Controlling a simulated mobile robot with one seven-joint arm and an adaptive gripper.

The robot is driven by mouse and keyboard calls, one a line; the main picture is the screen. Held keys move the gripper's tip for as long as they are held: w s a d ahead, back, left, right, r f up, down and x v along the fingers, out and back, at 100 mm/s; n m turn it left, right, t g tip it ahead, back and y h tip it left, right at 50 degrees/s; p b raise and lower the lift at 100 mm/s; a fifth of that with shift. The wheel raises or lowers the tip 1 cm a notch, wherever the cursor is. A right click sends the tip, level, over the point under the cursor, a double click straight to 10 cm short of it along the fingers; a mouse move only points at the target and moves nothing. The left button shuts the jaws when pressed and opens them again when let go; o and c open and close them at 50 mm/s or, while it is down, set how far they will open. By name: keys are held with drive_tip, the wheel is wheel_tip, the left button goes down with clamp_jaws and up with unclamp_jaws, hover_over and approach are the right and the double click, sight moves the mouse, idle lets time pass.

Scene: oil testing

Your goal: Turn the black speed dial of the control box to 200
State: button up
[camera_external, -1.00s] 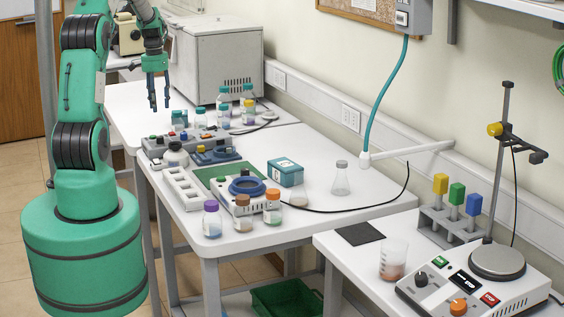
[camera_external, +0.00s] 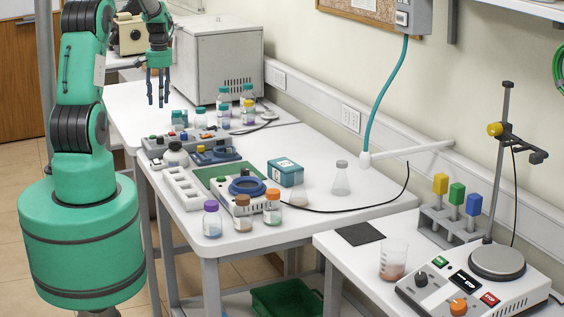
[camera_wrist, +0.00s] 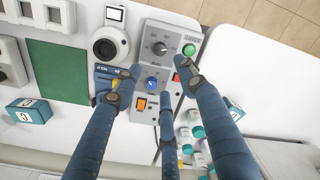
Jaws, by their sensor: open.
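The grey control box (camera_wrist: 162,62) lies below my gripper in the wrist view. Its black dial (camera_wrist: 160,47) is near the box's far end, ahead of my fingertips. The dial's scale is too small to read. The box also has a blue knob (camera_wrist: 152,84), an orange switch (camera_wrist: 140,103), a green button (camera_wrist: 189,50) and a red button (camera_wrist: 176,77). My gripper (camera_wrist: 160,71) is open and empty, its fingers spread over the box and apart from the dial. In the external view my gripper (camera_external: 158,94) hangs well above the table, with the control box (camera_external: 185,142) nearer the camera.
A blue device (camera_external: 214,155), a white round-topped device (camera_external: 175,154) and several bottles crowd the box. A hotplate unit (camera_external: 470,283) sits on the front table.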

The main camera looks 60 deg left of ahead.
sight(160, 137)
drive_tip(key=shift+f, duration=0.1)
drive_tip(key=f, duration=1.3)
drive_tip(key=shift+s+a+f, duration=0.15)
drive_tip(key=shift+s+f, duration=0.05)
drive_tip(key=shift+f, duration=0.1)
clamp_jaws()
